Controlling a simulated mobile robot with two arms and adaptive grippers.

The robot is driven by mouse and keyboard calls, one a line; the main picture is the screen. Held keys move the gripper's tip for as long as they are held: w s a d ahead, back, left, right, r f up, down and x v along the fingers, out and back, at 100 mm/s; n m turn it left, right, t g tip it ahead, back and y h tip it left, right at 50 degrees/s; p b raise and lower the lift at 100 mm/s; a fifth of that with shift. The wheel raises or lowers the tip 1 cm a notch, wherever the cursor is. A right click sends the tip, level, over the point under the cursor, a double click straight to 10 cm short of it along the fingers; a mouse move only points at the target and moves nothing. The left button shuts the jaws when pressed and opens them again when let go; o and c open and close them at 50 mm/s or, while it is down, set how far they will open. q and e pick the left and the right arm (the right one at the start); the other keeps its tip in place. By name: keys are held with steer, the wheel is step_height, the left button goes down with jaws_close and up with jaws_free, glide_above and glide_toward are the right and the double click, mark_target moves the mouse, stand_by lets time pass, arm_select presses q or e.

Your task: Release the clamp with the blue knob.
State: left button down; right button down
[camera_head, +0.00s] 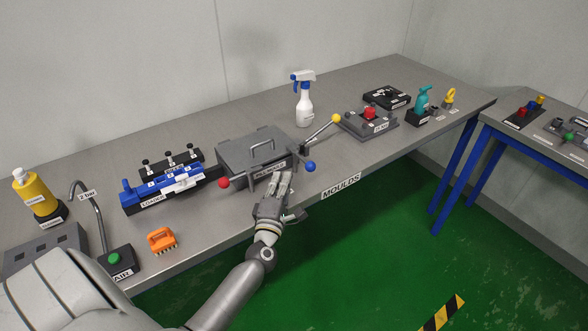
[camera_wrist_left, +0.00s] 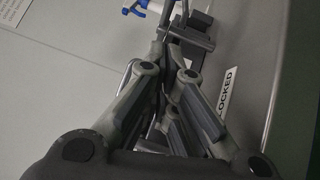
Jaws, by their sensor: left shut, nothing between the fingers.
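The blue knob (camera_head: 310,167) sits on a clamp lever at the right front corner of a grey lidded mould box (camera_head: 240,151). My left gripper (camera_head: 283,179) is at the front of the box, to the left of the blue knob and apart from it in the picture. Its fingers are together and hold nothing. In the left wrist view the gripper (camera_wrist_left: 182,48) points along the box front, with a white label reading "LOCKED" (camera_wrist_left: 228,92) beside it. The blue knob is not seen there. My right gripper is not in view.
A red knob (camera_head: 223,183) is at the box's left front and a yellow knob (camera_head: 336,118) at its right. A spray bottle (camera_head: 304,107) stands behind. A blue fixture (camera_head: 140,195) and an orange brush (camera_head: 161,240) are left. The "MOULDS" edge strip (camera_head: 341,186) is clear.

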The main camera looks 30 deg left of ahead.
mark_target(300, 157)
arm_select(q)
steer(key=shift+w+d+r+p, duration=0.15)
steer(key=shift+w+d, duration=0.1)
steer(key=shift+w, duration=0.45)
steer(key=shift+w+d+r+p, duration=0.15)
steer(key=shift+w+d, duration=0.05)
steer(key=shift+w, duration=0.5)
steer(key=shift+w+d+r+p, duration=0.15)
steer(key=shift+w+d, duration=0.1)
steer(key=shift+w, duration=0.45)
steer(key=shift+f+y, duration=0.1)
steer(key=shift+y, duration=0.2)
